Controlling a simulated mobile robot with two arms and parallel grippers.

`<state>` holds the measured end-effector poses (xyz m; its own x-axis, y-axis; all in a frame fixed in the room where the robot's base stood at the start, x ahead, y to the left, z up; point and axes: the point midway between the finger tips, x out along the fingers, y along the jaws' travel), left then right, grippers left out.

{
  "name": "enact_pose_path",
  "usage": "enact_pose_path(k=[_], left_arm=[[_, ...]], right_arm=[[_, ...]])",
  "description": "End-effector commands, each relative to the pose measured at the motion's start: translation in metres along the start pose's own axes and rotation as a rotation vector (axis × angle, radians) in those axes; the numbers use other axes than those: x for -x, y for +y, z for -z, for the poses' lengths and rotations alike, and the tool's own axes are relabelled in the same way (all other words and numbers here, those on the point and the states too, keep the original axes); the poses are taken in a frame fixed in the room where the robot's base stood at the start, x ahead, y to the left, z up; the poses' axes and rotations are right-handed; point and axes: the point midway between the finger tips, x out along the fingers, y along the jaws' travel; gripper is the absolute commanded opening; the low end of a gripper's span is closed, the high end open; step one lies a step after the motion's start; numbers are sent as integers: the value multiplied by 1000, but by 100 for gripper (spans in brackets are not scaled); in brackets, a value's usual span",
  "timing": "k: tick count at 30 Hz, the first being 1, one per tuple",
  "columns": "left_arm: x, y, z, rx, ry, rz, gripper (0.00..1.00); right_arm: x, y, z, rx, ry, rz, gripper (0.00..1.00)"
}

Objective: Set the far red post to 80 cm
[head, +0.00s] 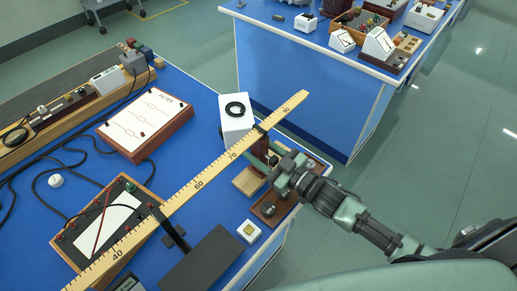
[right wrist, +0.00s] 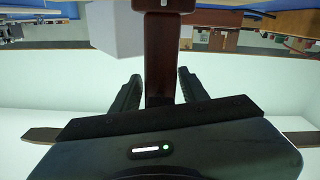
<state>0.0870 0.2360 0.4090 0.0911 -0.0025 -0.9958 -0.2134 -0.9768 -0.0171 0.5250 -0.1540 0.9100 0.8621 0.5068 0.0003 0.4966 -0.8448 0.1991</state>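A long yellow ruler (head: 215,170) runs diagonally across the head view, with 40, 60, 70 and 90 legible. The far dark red post (head: 263,144) stands under the ruler beyond the 70 mark, with a dark clip at its top covering the marks around 80. The exact reading cannot be made out. My right gripper (head: 278,165) is at this post from the right. In the right wrist view the post (right wrist: 159,75) stands between the two fingers of my right gripper (right wrist: 160,80), which are apart with narrow gaps beside it. My left gripper is out of view.
A white box with a black ring (head: 236,120) stands just behind the post. A black support (head: 174,231) meets the ruler nearer to me. A white-topped filter box (head: 145,122) and a wired board (head: 100,222) lie left. Another blue bench (head: 300,78) stands behind.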

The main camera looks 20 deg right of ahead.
Motion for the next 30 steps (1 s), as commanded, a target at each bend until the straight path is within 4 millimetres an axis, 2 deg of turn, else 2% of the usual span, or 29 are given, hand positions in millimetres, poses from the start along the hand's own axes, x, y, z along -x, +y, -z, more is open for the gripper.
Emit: enact_pose_path(k=[5,12,18,30], left_arm=[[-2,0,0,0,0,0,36],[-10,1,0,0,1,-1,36],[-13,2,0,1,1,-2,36],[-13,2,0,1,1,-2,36]], right_arm=[[8,0,-2,-1,-2,0,44],[48,-1,-3,-2,-3,1,44],[72,0,-1,0,-1,0,44],[78,0,0,1,0,0,44]])
